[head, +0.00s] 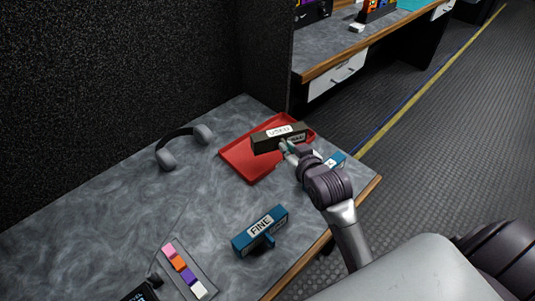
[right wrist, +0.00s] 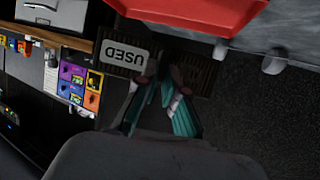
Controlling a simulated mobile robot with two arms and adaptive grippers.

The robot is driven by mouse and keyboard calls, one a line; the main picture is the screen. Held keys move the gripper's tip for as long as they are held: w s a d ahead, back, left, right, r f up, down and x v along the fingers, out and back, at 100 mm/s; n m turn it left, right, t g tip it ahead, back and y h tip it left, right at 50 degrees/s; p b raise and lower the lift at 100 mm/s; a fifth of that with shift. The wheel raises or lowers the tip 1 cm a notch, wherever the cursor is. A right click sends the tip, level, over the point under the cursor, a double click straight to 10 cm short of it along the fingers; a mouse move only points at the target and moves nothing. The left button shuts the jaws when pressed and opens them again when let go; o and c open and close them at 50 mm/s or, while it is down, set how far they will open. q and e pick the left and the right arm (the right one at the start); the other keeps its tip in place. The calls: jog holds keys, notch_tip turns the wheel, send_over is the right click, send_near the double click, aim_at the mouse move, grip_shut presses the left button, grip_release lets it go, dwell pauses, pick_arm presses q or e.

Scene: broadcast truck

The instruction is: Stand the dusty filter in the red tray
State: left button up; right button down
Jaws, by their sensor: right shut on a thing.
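The dusty filter (head: 265,142) is a dark block with a white label. In the right wrist view the label on the filter (right wrist: 125,56) reads USED, upside down. My right gripper (head: 287,147) is shut on the filter's near side; its teal-padded fingers (right wrist: 168,78) cover part of it. In the head view the filter lies across the far part of the red tray (head: 248,165). The tray's red edge (right wrist: 200,12) shows at the top of the wrist view, apart from the filter in the picture. I cannot tell whether the filter touches the tray. My left gripper is not in view.
A blue filter marked FINE (head: 260,230) stands near the front edge. Another blue piece (head: 337,161) is partly hidden behind my right arm. Headphones (head: 185,147) lie left of the tray, and a strip with coloured blocks (head: 184,270) lies at front left. The desk's middle is clear.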

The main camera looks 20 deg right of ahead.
jog(key=w+f, duration=0.2)
jog(key=w, duration=0.1)
jog(key=w+a+f, duration=0.1)
jog(key=w+f, duration=0.1)
jog(key=w, duration=0.2)
jog(key=w+f+b, duration=0.1)
jog(key=w+f, duration=0.1)
jog(key=w, duration=0.1)
jog(key=shift+w+a+f, duration=0.15)
jog(key=shift+w+a, duration=0.05)
jog(key=shift+a, duration=0.05)
jog(key=shift+f, duration=1.95)
jog(key=shift+f, duration=0.1)
jog(key=c, duration=1.3)
grip_release()
jog(key=shift+o, duration=0.2)
jog(key=shift+s, duration=0.1)
jog(key=v, duration=1.2)
jog(key=shift+p, duration=0.4)
